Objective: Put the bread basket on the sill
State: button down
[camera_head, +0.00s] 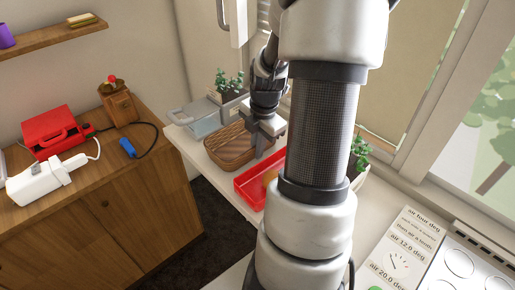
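The bread basket (226,150) is a brown, oval, woven-looking basket. It stands upright on a white surface below the blind, left of my arm. My gripper (264,146) points down at the basket's right end, at or just over its rim. Its fingertips are small and partly hidden, so I cannot tell if they are open or shut, or if they touch the basket. The pale ledge under the window at the right (408,187) looks like the sill; my arm hides part of it.
A red tray (246,190) with an orange-brown thing in it sits close to the basket's front right. Another plant (359,155) is right of my arm. A wooden cabinet (95,205) stands left.

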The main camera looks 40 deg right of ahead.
jog(key=c, duration=2)
grip_release()
jog(key=shift+f, duration=0.1)
jog(key=r, duration=0.4)
jog(key=s+r+p, duration=0.1)
jog(key=r, duration=0.3)
jog(key=r+p, duration=0.1)
jog(key=r, duration=0.3)
jog(key=shift+s+r, duration=0.15)
jog(key=shift+s, duration=0.15)
